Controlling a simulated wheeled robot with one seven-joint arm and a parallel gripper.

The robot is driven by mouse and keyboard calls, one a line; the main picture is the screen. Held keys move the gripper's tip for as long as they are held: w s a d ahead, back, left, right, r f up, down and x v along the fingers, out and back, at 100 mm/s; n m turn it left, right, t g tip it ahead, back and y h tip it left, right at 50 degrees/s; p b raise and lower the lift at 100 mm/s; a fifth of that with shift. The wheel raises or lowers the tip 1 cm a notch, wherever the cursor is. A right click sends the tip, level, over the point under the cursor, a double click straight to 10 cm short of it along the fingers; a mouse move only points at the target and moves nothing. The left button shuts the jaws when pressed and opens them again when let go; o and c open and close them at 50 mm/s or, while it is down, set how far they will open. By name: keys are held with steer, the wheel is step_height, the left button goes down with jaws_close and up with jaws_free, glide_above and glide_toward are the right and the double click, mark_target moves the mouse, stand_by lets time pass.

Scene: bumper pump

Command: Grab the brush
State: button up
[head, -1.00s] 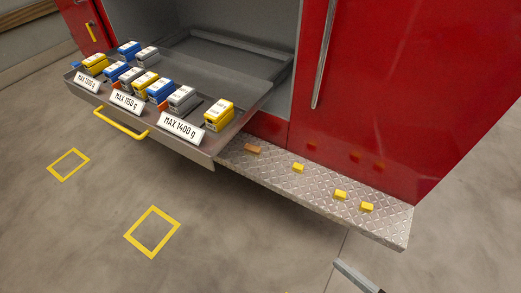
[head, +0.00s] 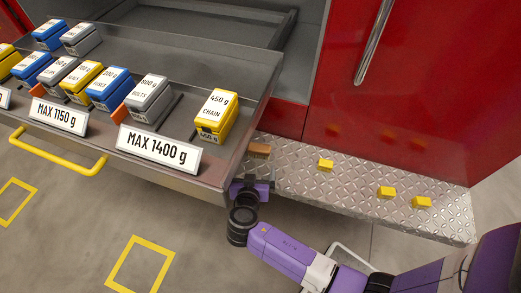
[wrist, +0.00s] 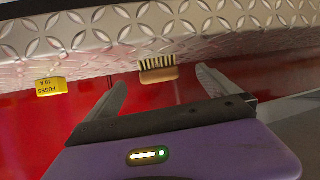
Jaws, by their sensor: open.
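The brush (head: 260,151) is a small brown block on the diamond-plate step, just right of the open drawer in the head view. In the wrist view the brush (wrist: 159,75) shows a wooden back and dark-tipped pale bristles against the step. My gripper (wrist: 161,77) is open, with one finger on either side of the brush in the picture. The brush appears at or just beyond the fingertips, and I cannot tell the exact gap. In the head view my gripper (head: 252,185) is at the step's front edge, close to the brush; its fingers are hard to make out.
The step (head: 370,205) also carries several yellow blocks, one marked FUSES (wrist: 51,87) beside my gripper. The open drawer (head: 205,180), with labelled boxes and a MAX 1400 g sign (head: 158,148), is close on the left. A red cabinet door (head: 430,90) stands behind.

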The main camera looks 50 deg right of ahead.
mark_target(259, 149)
steer(key=w+d, duration=0.1)
steer(key=w+d+m+h, duration=0.1)
steer(key=d, duration=0.1)
steer(key=shift+w+r+b, duration=0.3)
steer(key=shift+r, duration=0.05)
steer(key=shift+s+d+x, duration=0.15)
steer(key=shift+x, duration=1.55)
steer(key=shift+s+d+x, duration=0.15)
steer(key=shift+s+x, duration=0.05)
steer(key=shift+x, duration=1.5)
steer(key=shift+r, duration=0.15)
steer(key=c, duration=1.5)
steer(key=shift+o, duration=0.2)
steer(key=shift+r, duration=0.1)
